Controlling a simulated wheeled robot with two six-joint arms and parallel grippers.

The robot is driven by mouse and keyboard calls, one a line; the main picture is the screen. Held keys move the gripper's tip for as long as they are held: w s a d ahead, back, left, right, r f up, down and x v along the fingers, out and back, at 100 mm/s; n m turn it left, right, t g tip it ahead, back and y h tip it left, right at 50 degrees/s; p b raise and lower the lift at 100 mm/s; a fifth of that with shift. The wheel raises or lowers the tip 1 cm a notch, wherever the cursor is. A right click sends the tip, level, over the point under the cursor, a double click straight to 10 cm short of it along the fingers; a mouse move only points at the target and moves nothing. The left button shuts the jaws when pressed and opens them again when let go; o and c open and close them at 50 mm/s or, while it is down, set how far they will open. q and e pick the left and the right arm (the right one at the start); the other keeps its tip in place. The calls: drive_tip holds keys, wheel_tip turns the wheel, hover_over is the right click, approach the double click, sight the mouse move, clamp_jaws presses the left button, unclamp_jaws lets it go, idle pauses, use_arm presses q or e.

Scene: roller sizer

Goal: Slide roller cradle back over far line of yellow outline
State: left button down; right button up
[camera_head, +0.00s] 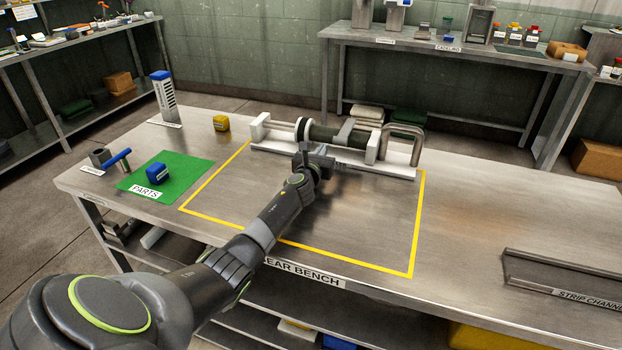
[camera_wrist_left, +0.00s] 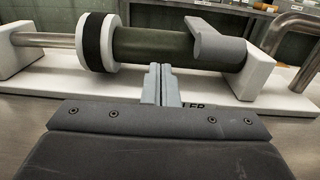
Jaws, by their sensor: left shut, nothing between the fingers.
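The roller cradle (camera_head: 392,171) is a white base with upright end blocks, holding a dark green roller (camera_head: 328,134) and a bent metal handle at its right end. It lies across the far line of the yellow outline (camera_head: 424,215) on the bench. My left gripper (camera_head: 313,158) is shut and empty at the cradle's near side, around its middle. In the left wrist view the closed fingertips (camera_wrist_left: 160,84) stand in front of the green roller (camera_wrist_left: 165,47) and partly cover a label on the base (camera_wrist_left: 98,108). I cannot tell whether they touch. My right gripper is not in view.
A yellow block (camera_head: 221,123) and a blue-topped grey tower (camera_head: 163,95) stand left of the cradle. The inside of the outline is clear apart from my arm. A strip channel (camera_head: 560,280) lies at right.

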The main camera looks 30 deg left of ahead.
use_arm(q)
drive_tip(key=s, duration=0.1)
drive_tip(key=s+d+r+p, duration=0.1)
drive_tip(key=shift+s+d+r, duration=0.1)
drive_tip(key=shift+s+d, duration=0.05)
drive_tip(key=shift+s, duration=0.15)
drive_tip(key=shift+s+a+f+p, duration=0.2)
drive_tip(key=shift+s+f+p, duration=0.35)
drive_tip(key=shift+f+p, duration=0.1)
drive_tip(key=v, duration=0.1)
drive_tip(key=p+v, duration=0.1)
drive_tip(key=v, duration=0.3)
drive_tip(key=shift+s+d+r+p, duration=0.1)
drive_tip(key=shift+d+r+p, duration=0.05)
drive_tip(key=shift+r+p, duration=0.15)
drive_tip(key=shift+s+f, duration=0.2)
drive_tip(key=shift+s, duration=0.3)
drive_tip(key=shift+s+d, duration=0.1)
drive_tip(key=shift+s, duration=0.05)
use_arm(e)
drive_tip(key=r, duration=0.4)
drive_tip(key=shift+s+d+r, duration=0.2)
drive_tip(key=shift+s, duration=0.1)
use_arm(q)
drive_tip(key=shift+r, duration=0.1)
